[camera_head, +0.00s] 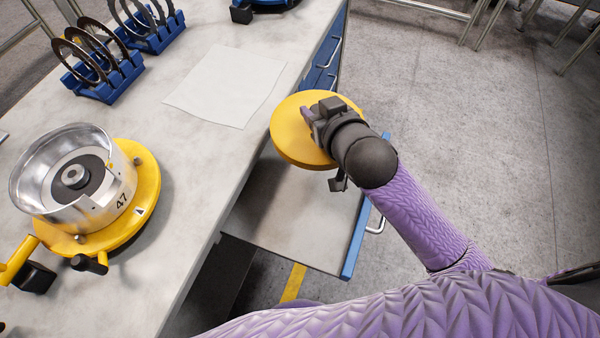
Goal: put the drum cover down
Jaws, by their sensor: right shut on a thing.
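The drum cover, a round yellow disc (290,132), is held by my right gripper (318,116), whose arm comes in from the right. The gripper is shut on the cover near its middle and hides part of its top. The cover appears over the open drawer (290,215), beside the bench edge; its exact height above the drawer is hard to tell. A silver open drum (110,195) marked 47 stands on a yellow round base (145,215) on the bench at the left. My left gripper is not in view.
A white sheet (228,85) lies flat on the grey bench top (190,145), with bare surface around it. Blue racks (105,82) holding dark rings stand at the back left. A yellow handle (18,262) sticks out by the drum.

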